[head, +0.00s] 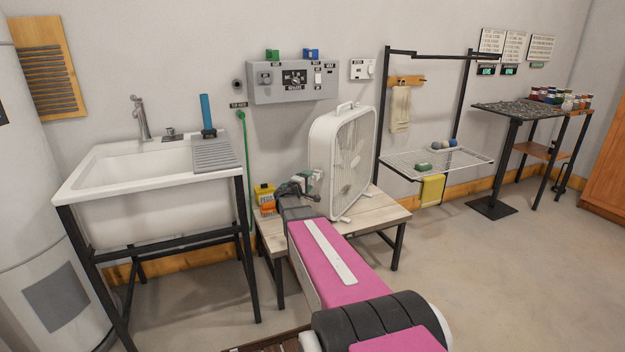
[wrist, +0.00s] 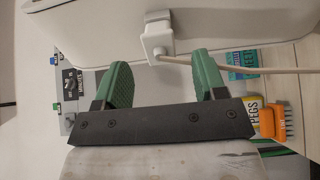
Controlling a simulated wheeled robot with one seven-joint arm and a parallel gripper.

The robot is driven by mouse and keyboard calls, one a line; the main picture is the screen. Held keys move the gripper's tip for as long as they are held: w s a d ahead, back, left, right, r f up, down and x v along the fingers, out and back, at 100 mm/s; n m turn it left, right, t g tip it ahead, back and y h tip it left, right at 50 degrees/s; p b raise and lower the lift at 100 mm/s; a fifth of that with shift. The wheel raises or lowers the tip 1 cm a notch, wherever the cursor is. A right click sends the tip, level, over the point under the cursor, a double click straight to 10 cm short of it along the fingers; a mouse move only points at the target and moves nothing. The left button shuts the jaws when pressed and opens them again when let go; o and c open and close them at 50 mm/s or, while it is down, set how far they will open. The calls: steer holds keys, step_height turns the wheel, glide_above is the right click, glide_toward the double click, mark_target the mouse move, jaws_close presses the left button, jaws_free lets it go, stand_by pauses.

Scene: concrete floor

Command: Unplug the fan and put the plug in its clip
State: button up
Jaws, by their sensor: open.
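The white box fan (head: 343,160) stands upright on a low wooden bench. My gripper (head: 308,184) is at the fan's left side in the head view. In the wrist view my gripper (wrist: 160,66) is open, its two green fingers apart with nothing between them. Just beyond the fingertips, a white block (wrist: 158,40) with a pale cord (wrist: 230,68) sits against the fan's casing (wrist: 220,18). The cord runs off to the right. I cannot tell whether this block is the plug, the clip or a cord fitting.
A grey wall panel (head: 293,80) and a small white wall plate (head: 362,69) are above the bench (head: 385,213). The sink (head: 110,185) is left, a wire rack (head: 440,162) right.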

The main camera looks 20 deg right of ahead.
steer(key=v, duration=0.6)
stand_by(0.3)
stand_by(0.4)
steer(key=s+a+f+m+g+y, duration=0.25)
steer(key=s+f+g, duration=0.2)
steer(key=s, duration=0.35)
steer(key=s+a+f+m+g+y, duration=0.1)
steer(key=s+f+m+g+y, duration=0.2)
steer(key=s+f, duration=0.4)
steer(key=s+a+f+m+g+y, duration=0.2)
steer(key=s+a+f+g+y, duration=0.1)
steer(key=s+a+y, duration=0.6)
steer(key=s+a, duration=0.4)
steer(key=s, duration=0.1)
steer(key=shift+a, duration=0.3)
steer(key=shift+s+f, duration=0.1)
